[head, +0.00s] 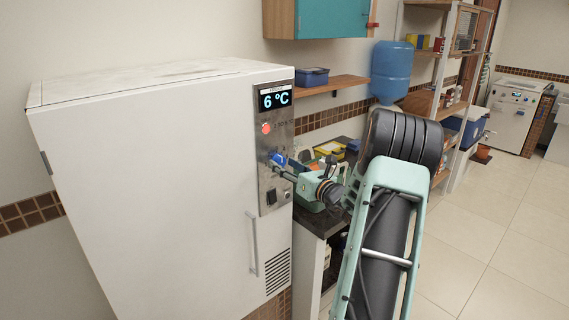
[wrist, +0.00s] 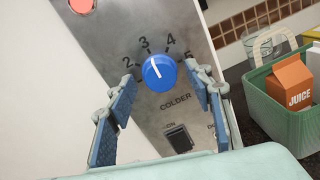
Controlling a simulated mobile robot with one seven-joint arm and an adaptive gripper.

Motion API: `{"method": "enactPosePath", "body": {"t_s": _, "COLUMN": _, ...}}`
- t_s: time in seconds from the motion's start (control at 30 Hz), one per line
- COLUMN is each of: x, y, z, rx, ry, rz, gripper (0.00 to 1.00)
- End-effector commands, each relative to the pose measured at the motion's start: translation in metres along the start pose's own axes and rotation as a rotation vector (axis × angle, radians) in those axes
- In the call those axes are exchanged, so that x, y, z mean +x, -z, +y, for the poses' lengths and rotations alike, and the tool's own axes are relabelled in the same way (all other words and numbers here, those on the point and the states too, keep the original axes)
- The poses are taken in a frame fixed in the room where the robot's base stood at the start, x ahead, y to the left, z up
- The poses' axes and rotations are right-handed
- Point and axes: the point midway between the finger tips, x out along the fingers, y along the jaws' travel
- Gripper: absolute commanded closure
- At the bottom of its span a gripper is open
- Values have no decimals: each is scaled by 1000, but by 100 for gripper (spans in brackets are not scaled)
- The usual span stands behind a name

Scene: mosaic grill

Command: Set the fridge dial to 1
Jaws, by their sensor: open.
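The fridge dial (wrist: 159,73) is a round blue knob with a white pointer line on the fridge's metal control panel. The pointer tilts up and slightly left, roughly toward the 3. Marks 2, 3, 4 and 5 show around it; no 1 is visible, and the left finger covers the lower left. The dial also shows in the head view (head: 277,158). My gripper (wrist: 163,78) is open, with one blue-padded finger on each side of the dial and visible gaps. In the head view my gripper (head: 281,166) reaches the panel from the right.
A display (head: 275,97) reading 6 °C and a red button (head: 266,128) sit above the dial. A black switch (wrist: 179,138) is below it. The fridge handle (head: 252,243) is lower left. A green crate with a juice carton (wrist: 291,84) stands right of the panel.

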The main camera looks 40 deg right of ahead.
Motion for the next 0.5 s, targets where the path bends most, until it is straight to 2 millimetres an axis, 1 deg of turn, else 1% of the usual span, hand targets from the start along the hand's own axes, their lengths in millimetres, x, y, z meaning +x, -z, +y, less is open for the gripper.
{"method": "enactPosePath", "body": {"t_s": 0.1, "x": 4, "y": 0, "z": 0, "rx": -1, "ry": 0, "rz": 0, "gripper": 52}}
{"method": "enactPosePath", "body": {"t_s": 0.33, "x": 4, "y": 0, "z": 0, "rx": 0, "ry": 0, "rz": 0, "gripper": 52}}
{"method": "enactPosePath", "body": {"t_s": 0.5, "x": 4, "y": 0, "z": 0, "rx": 0, "ry": 0, "rz": 0, "gripper": 71}}
